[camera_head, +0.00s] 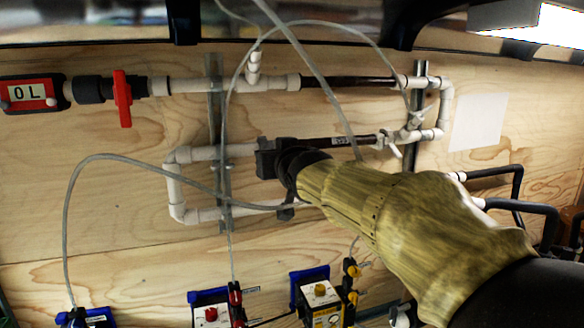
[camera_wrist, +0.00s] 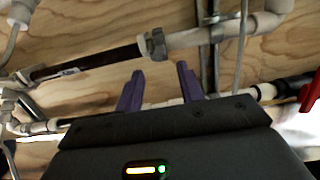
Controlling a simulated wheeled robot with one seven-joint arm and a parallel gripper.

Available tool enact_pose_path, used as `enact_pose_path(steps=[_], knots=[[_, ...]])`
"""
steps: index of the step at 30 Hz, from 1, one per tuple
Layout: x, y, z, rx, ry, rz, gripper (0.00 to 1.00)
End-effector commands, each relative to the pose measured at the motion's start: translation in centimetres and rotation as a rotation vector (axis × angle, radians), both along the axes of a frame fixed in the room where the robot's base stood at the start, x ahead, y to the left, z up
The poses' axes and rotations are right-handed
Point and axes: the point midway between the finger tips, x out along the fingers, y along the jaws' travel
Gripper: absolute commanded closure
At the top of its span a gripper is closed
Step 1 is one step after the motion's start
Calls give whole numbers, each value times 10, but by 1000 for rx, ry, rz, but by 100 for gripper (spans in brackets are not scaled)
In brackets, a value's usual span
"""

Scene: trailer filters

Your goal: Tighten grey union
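The grey union (camera_wrist: 155,45) joins a black pipe and a white pipe in the wrist view. My gripper (camera_wrist: 160,70) shows two purple fingers, open with a clear gap between them. The union appears just beyond the fingertips, roughly in line with the gap; nothing is clamped, and I cannot tell the exact depth. In the head view my gripper's dark body (camera_head: 278,165) is in front of the middle pipe run. It hides its own fingers and the union there.
A red valve handle (camera_head: 123,98) and a red gauge (camera_head: 30,94) sit at upper left. Metal struts (camera_head: 217,110) hold the pipes on the plywood wall (camera_head: 120,225). Thin grey tubes (camera_head: 70,200) hang across the workspace. Pumps with blue brackets (camera_head: 310,275) stand below.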

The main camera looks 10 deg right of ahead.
Motion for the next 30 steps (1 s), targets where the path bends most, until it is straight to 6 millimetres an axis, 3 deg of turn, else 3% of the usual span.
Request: enact_pose_path(steps=[9,18,30], knots=[[-57,-9,9,2,-1,4,62],[-100,-18,13,3,-2,3,62],[-107,-20,15,1,2,1,64]])
